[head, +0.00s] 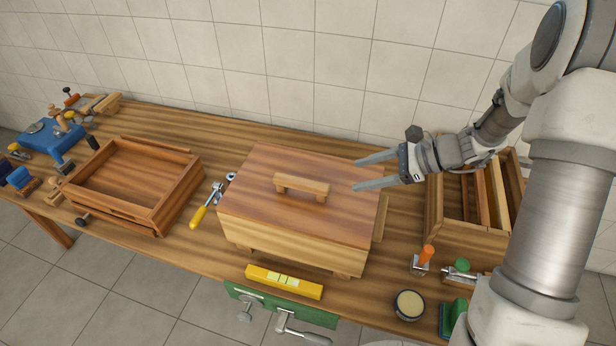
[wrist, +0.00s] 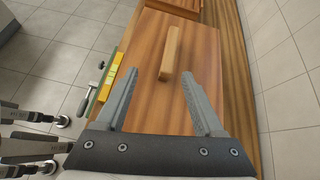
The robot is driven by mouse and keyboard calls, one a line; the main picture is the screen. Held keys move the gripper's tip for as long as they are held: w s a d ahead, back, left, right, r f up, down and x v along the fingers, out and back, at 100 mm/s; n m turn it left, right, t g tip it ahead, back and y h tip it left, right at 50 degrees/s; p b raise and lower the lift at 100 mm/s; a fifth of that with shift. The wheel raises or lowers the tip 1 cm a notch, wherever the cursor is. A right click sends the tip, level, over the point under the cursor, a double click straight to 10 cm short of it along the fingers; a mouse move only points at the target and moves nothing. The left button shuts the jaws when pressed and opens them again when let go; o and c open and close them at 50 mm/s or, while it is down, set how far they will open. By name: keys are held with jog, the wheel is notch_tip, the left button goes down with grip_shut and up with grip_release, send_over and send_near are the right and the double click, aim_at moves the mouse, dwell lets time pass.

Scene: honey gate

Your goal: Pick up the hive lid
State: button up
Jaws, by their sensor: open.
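The hive lid (head: 250,205) is a flat wooden panel with a raised bar handle (head: 302,187) on top. It sits on a wooden hive box (head: 290,250) in the middle of the bench. My gripper (head: 354,174) is open and empty, over the right part of the lid, with its fingers pointing left toward the handle. In the wrist view the lid (wrist: 205,60) lies beyond and below the fingers. The handle (wrist: 171,52) shows ahead of the gap between my fingertips (wrist: 159,72), apart from them.
A yellow level (head: 284,282) lies at the box's front, above a green vise (head: 280,308). A shallow wooden tray (head: 175,205) stands to the left, with a yellow-handled tool (head: 200,212) between. A wooden crate with frames (head: 470,240) stands right. A round tin (head: 409,304) sits at the front right.

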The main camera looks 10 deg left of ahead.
aim_at(320, 185)
jog(key=w+a+f, duration=0.1)
jog(key=a+f, duration=0.2)
jog(key=w+a+f+m+b, duration=0.1)
jog(key=a+f, duration=0.2)
jog(key=w+a+f+m, duration=0.1)
jog(key=a+f, duration=0.2)
jog(key=a, duration=0.1)
jog(key=shift+w+f+t+y, duration=0.15)
jog(key=shift+w+t+y, duration=0.05)
jog(key=shift+t+y, duration=0.1)
jog(key=x, duration=0.2)
jog(key=b+x, duration=0.1)
jog(key=x, duration=0.2)
jog(key=shift+a+r, duration=0.25)
jog(key=shift+a, duration=0.25)
grip_shut()
jog(key=shift+r, duration=0.1)
dwell(0.5)
